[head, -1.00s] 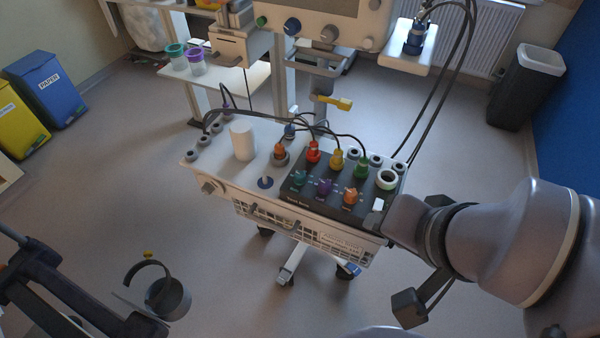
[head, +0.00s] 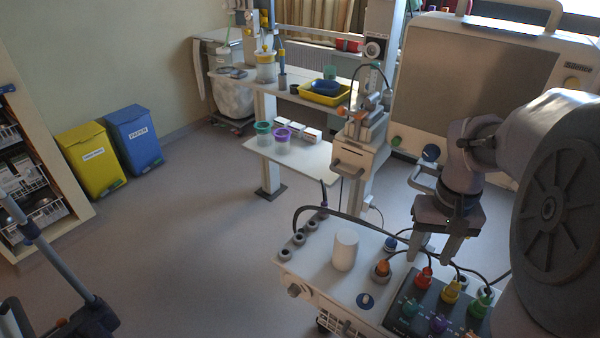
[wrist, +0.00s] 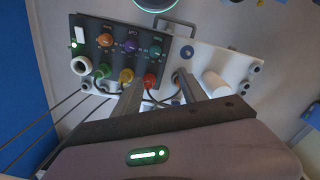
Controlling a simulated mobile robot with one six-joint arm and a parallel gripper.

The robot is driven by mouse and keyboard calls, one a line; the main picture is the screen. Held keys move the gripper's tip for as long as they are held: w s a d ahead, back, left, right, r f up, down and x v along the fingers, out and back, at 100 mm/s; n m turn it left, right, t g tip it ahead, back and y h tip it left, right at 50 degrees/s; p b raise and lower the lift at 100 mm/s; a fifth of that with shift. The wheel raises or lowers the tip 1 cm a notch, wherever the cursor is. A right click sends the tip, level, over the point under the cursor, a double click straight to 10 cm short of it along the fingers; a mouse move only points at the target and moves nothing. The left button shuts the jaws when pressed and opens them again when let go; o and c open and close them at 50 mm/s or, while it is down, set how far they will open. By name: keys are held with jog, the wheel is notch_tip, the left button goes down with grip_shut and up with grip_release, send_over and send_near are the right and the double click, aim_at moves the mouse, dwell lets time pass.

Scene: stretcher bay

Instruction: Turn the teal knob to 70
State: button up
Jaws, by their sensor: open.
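The teal knob (head: 410,308) is on the dark panel (head: 398,325) on top of the white trolley, at the left end of a row with a purple knob (head: 438,323) and an orange knob. In the wrist view the teal knob (wrist: 155,51) lies beyond the fingertips, on the panel's right side. Its setting is too small to read. My gripper (head: 433,252) is open and empty, pointing down above the trolley's far side, apart from the knob. In the wrist view my gripper's fingers (wrist: 161,80) frame the red plug (wrist: 150,81).
Red, yellow (head: 451,290) and green plugs with black cables stand behind the knobs. A large monitor (head: 480,75) rises behind my arm. Open floor lies left of the trolley.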

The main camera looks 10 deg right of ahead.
aim_at(413, 304)
jog(key=f+b, duration=0.2)
jog(key=f, duration=0.3)
jog(key=s+f+b, duration=0.1)
jog(key=f+b, duration=0.2)
jog(key=f, duration=0.3)
jog(key=f+b, duration=0.3)
jog(key=f, duration=0.3)
jog(key=shift+s+d+f, duration=0.15)
jog(key=shift+s+d, duration=0.15)
jog(key=shift+d, duration=0.05)
grip_shut()
